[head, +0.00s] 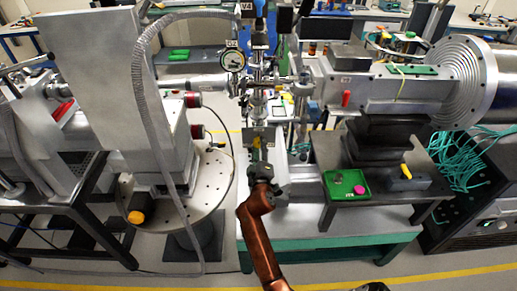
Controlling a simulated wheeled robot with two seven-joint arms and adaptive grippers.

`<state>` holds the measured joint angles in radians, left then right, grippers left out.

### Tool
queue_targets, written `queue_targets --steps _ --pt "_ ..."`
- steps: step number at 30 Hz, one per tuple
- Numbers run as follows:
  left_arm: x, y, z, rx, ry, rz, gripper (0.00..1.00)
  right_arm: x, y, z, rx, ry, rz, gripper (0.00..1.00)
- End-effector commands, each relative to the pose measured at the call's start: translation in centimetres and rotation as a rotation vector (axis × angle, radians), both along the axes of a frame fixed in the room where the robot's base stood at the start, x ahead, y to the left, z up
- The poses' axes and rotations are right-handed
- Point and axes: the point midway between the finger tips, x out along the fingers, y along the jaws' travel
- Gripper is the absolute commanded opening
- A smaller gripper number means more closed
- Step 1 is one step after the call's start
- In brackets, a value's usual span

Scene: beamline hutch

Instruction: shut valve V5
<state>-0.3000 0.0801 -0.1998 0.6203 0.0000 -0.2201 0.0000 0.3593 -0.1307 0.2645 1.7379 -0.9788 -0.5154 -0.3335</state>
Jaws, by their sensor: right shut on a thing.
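My right gripper (258,165) is at the middle of the head view, at the end of the copper-coloured arm that comes up from the bottom edge. It is closed at a small yellow handle (256,145) below the central column of metal fittings (258,100). The fingers hide part of the handle, so its exact angle is hard to tell. A tag reading V4 (247,6) shows at the top of the column. I cannot read a V5 tag in this view.
A round gauge (232,60) sits left of the column. A red lever (346,97) is on the grey housing at right. A green tray (346,186) lies on the dark platform (385,150). A perforated round table (205,190) stands at left, with a hose above it.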

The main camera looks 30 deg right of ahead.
Motion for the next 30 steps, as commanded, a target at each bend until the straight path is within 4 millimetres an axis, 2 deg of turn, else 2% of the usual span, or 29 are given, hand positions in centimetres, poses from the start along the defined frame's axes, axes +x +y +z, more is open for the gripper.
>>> queue_targets --steps 9,22,23,30 --pt "-0.12 -0.01 -0.30 0.000 0.002 0.000 0.22 -0.01 0.02 -0.16 0.067 -0.038 -0.001 0.10" --pt "-0.12 -0.02 -0.30 0.000 0.002 0.000 0.22 0.00 0.01 -0.16 0.073 -0.041 0.000 0.10" --pt "-0.12 -0.02 -0.30 0.000 0.002 0.000 0.22 0.00 0.01 -0.16 0.073 -0.041 0.000 0.36" --pt "-0.12 -0.03 -0.30 -0.001 0.002 0.000 0.22 -0.01 0.00 -0.09 0.071 -0.042 0.000 0.51"
